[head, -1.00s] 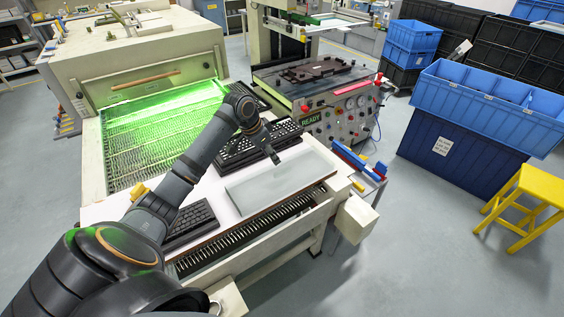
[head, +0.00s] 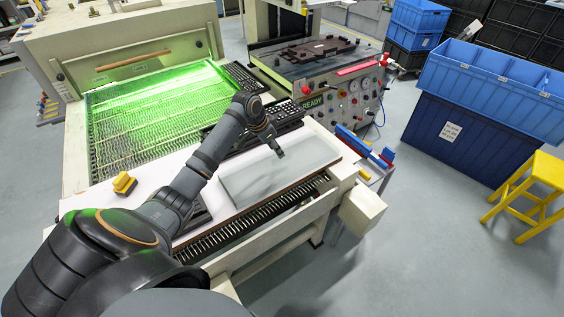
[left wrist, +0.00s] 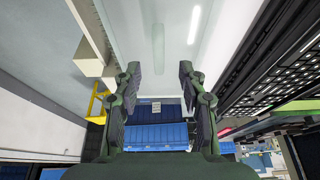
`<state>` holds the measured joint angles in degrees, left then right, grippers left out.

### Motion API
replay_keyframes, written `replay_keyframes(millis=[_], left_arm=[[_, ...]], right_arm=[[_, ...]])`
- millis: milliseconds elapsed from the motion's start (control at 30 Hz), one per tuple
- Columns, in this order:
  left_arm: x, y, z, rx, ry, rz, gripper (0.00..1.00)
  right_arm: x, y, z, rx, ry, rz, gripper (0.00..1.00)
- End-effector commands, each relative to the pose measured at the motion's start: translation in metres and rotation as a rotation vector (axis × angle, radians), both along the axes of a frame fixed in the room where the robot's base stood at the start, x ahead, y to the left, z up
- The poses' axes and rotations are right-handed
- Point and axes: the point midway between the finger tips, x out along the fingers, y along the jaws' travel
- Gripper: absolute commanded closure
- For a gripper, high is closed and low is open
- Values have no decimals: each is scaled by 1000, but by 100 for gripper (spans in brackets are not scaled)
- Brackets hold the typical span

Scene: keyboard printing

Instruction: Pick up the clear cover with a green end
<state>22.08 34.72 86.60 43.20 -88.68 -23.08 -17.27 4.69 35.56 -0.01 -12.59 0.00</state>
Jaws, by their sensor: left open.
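The clear cover (head: 252,182) is a flat, pale see-through panel lying on the white bed at the front of the machine. It also shows at the top of the left wrist view (left wrist: 175,20). I cannot make out a green end on it. My left gripper (head: 280,154) points down over the cover, around its middle. In the left wrist view my left gripper (left wrist: 160,72) has its two dark green fingers apart with nothing between them. Whether the fingertips touch the cover cannot be told. My right gripper is in no view.
A black keyboard (head: 287,114) lies behind the cover, and another (head: 245,77) lies further back. A yellow-and-black object (head: 124,183) sits on the bed at left. A green-lit mesh conveyor (head: 150,115) lies behind. Blue crates (head: 490,95) and a yellow stool (head: 530,190) stand right.

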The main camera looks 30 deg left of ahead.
Motion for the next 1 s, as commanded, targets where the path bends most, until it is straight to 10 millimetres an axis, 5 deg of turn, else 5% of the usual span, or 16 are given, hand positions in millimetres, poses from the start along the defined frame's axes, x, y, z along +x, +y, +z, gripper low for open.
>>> replay_keyframes(millis=[167,433,700,1000], left_arm=[[2,-2,-5,-2,1,-1,58],[17,-11,-45,-2,2,0,58],[19,-10,-49,2,-1,-1,58],[18,-10,-49,1,0,-1,99]], right_arm=[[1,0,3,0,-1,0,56],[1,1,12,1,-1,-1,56],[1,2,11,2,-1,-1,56],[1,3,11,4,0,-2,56]])
